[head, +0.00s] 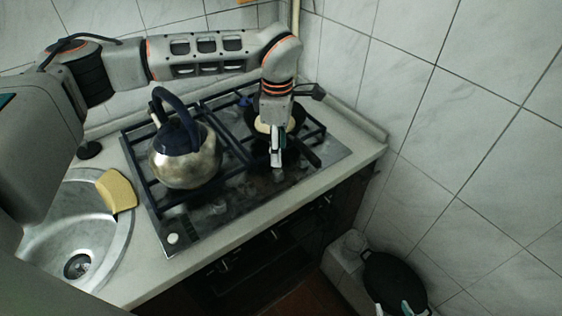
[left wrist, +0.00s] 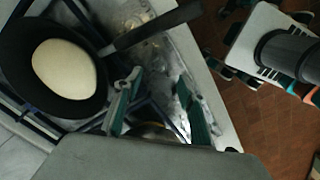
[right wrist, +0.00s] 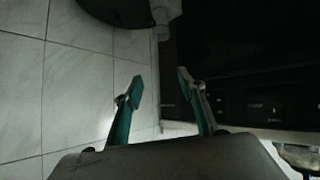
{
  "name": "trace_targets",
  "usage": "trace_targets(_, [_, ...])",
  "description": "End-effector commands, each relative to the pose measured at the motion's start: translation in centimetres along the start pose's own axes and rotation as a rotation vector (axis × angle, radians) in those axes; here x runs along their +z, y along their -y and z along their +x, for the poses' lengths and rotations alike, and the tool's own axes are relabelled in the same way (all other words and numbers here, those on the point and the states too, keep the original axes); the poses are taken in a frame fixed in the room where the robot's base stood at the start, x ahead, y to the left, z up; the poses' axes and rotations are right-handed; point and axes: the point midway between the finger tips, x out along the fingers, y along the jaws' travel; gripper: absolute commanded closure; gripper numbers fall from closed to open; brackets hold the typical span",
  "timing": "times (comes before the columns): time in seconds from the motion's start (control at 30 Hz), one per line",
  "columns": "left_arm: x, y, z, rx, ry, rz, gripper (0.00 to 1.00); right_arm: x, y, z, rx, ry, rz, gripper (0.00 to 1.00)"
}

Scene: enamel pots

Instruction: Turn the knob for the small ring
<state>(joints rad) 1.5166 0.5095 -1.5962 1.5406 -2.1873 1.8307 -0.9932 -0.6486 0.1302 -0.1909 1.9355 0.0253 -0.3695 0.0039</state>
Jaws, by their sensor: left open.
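The stove (head: 205,225) is a dark hob with blue grates set in the counter. Small dark knob-like shapes (head: 272,235) show dimly along its front face; which one belongs to the small ring cannot be told. In the right wrist view the dark front (right wrist: 240,60) is at the right, with faint small marks. My left gripper (head: 276,162) is open and empty above the right side of the hob, beside the pan; it also shows in the left wrist view (left wrist: 158,105). My right gripper (right wrist: 160,85) is open and empty, low at the right of the counter.
A steel kettle (head: 186,160) stands on the hob's left. A black pan (left wrist: 95,95) with a pale round thing (left wrist: 64,77) inside sits at its right, handle forward. A yellow sponge (head: 117,191) lies by the sink (head: 115,250). A black pot (head: 395,280) stands low by the tiled wall.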

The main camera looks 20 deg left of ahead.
Motion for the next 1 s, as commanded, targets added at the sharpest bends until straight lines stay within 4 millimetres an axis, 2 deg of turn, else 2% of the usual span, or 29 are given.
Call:
trace_targets(0.13, [-0.3,-0.1,0.9,0.003,-0.011,-0.002,0.60,0.0,0.0,-0.2,-0.001,0.003,0.000,0.60])
trace_targets(0.4, [-0.3,-0.1,5.0,0.001,-0.009,-0.001,0.60,1.0,-0.1,-0.6,0.002,0.030,0.002,0.60])
trace_targets(0.6, [-0.2,-0.2,7.1,0.004,-0.007,-0.001,0.60,1.2,-0.4,-0.7,0.009,0.038,0.004,0.60])
trace_targets(0.97, [-0.2,-0.2,7.6,0.004,-0.006,-0.001,0.60,1.2,-0.7,-0.6,0.016,0.039,0.011,0.60])
trace_targets(1.0, [-0.2,-0.2,7.6,0.004,-0.006,-0.001,0.70,1.1,-0.7,-0.6,0.016,0.038,0.011,0.60])
